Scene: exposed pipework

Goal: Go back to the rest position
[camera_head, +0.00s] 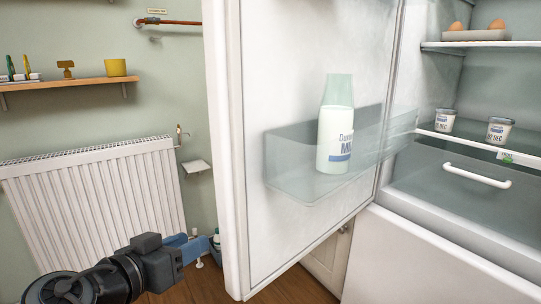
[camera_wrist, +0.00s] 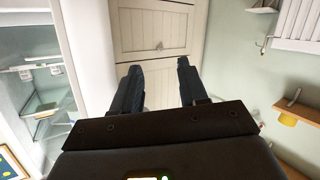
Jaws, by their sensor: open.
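My gripper (camera_wrist: 159,66) is open in the wrist view, its two dark fingers apart with nothing between them. A cream cabinet front (camera_wrist: 135,28) with a small knob shows beyond the fingers. In the head view my arm reaches in from the lower left, and my gripper (camera_head: 200,246) is low beside the outer edge of the open fridge door (camera_head: 232,150). Its fingertips are partly hidden there. I cannot tell whether it touches the door.
A milk bottle (camera_head: 336,135) stands in the door bin (camera_head: 290,178). Yogurt cups (camera_head: 444,120) and eggs (camera_head: 455,26) sit on fridge shelves. A radiator (camera_head: 95,205), wall shelf (camera_head: 70,86) and copper pipe (camera_head: 180,22) are on the left wall.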

